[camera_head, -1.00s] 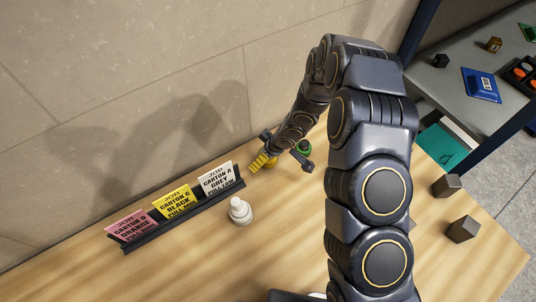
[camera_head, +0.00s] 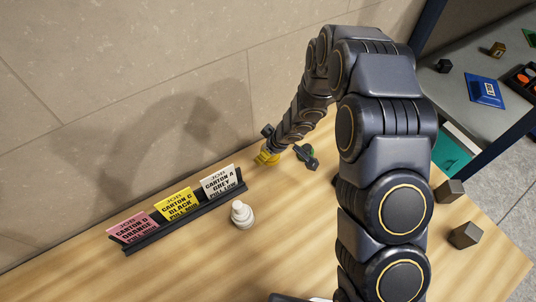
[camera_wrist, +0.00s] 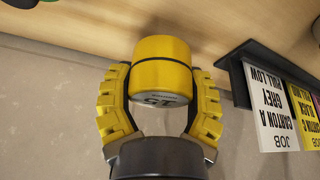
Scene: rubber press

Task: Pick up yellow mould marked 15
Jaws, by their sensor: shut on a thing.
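A yellow cylindrical mould (camera_wrist: 160,52) with a pale marked end sits between my fingers in the wrist view. The dark marking on the pale end appears upside down and looks like 15. My gripper (camera_wrist: 160,85) has yellow ribbed fingers, shut on the mould from both sides. In the head view my gripper (camera_head: 267,154) is small, low near the wall beyond the card rack. There the mould cannot be clearly told from the yellow fingers. Whether the mould touches the table is unclear.
A dark rack (camera_head: 190,216) holds pink, yellow and white job cards, beside my gripper. A white stepped piece (camera_head: 242,214) stands in front. A green-topped object (camera_head: 304,153) is close right of my gripper. Dark cubes (camera_head: 465,235) stand at the right edge. The front-left table is clear.

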